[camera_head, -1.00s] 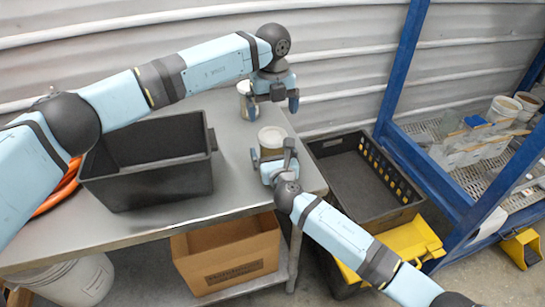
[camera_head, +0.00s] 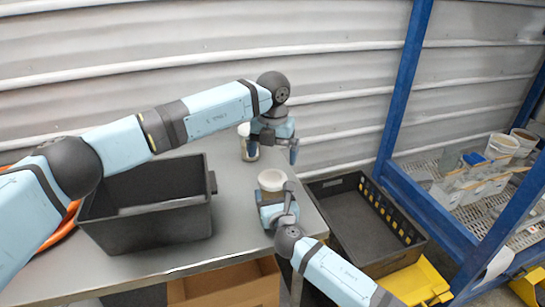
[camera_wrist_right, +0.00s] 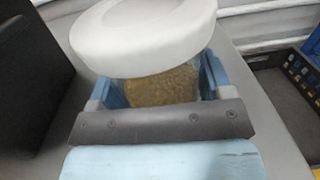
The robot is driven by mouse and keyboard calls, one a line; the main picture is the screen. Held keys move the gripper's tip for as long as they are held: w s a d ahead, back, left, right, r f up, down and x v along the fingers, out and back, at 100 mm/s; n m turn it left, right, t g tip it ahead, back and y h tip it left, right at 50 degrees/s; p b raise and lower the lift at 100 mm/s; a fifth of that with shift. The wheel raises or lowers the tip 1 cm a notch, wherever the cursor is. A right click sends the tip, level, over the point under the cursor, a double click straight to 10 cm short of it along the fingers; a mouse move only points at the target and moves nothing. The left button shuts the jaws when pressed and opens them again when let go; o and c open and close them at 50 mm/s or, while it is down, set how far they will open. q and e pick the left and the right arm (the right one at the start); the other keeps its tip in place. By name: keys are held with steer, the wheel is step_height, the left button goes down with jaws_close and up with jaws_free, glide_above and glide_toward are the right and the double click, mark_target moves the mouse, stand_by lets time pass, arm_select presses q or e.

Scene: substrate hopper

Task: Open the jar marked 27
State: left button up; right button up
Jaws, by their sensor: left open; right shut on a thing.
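A jar with a white lid (camera_head: 271,179) stands near the table's right end, upright in the head view. My right gripper (camera_head: 273,197) is shut around its body from the near side. The right wrist view shows the wide white lid (camera_wrist_right: 145,35) over the jar's clear body (camera_wrist_right: 160,86) with brown grainy contents, between the two blue fingers. No number is readable. My left gripper (camera_head: 271,153) is open and empty, pointing down behind the held jar and apart from it. A second jar (camera_head: 246,143) is partly hidden behind the left gripper.
A black bin (camera_head: 150,220) stands on the grey table (camera_head: 235,235) left of the jars. A black crate (camera_head: 365,225) lies beyond the table's right edge, with a yellow container (camera_head: 415,282) near it. A blue-framed rack (camera_head: 400,100) is at the right. Corrugated wall lies behind.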

mark_target(273, 177)
arm_select(q)
steer(key=m, duration=1)
steer(key=shift+m, duration=0.4)
steer(key=m, duration=0.8)
steer(key=shift+m, duration=0.4)
steer(key=m, duration=1.2)
steer(key=shift+m, duration=0.3)
steer(key=m, duration=0.5)
steer(key=shift+f+m, duration=0.3)
steer(key=shift+f, duration=3.7)
